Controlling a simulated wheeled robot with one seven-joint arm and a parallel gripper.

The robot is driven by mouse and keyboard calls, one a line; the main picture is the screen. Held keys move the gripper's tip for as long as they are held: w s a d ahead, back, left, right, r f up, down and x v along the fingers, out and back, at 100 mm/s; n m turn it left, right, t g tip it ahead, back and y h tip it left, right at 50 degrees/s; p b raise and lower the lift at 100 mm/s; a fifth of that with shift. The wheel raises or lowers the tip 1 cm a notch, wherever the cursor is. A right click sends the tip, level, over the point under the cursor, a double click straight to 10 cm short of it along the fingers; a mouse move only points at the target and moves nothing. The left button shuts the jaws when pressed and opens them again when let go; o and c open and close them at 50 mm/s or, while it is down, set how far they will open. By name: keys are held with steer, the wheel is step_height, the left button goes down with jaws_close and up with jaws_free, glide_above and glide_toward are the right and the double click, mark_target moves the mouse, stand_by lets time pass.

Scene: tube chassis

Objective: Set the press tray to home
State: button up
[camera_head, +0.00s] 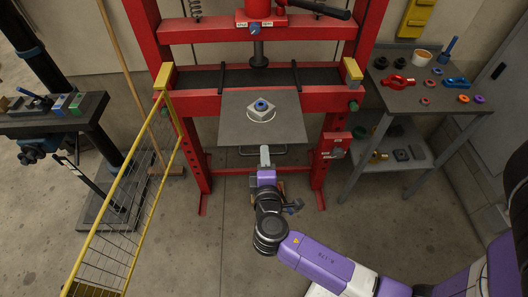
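The press tray (285,125) is a flat grey plate that juts out from the front of the red press frame (205,103). A thin dark handle bar (295,148) runs below the tray's front edge. My gripper (265,150) is at the middle of this front edge and overlaps the handle from this view. I cannot tell whether the fingers are around the handle, or whether they are open or shut.
The press ram (259,55) hangs above and behind the tray. A yellow mesh guard (128,220) stands open at left. A grey side table (405,98) with several small parts is at right. The floor in front is mostly clear.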

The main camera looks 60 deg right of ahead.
steer(key=shift+x, duration=1.1)
jaws_close()
steer(key=shift+f, duration=0.1)
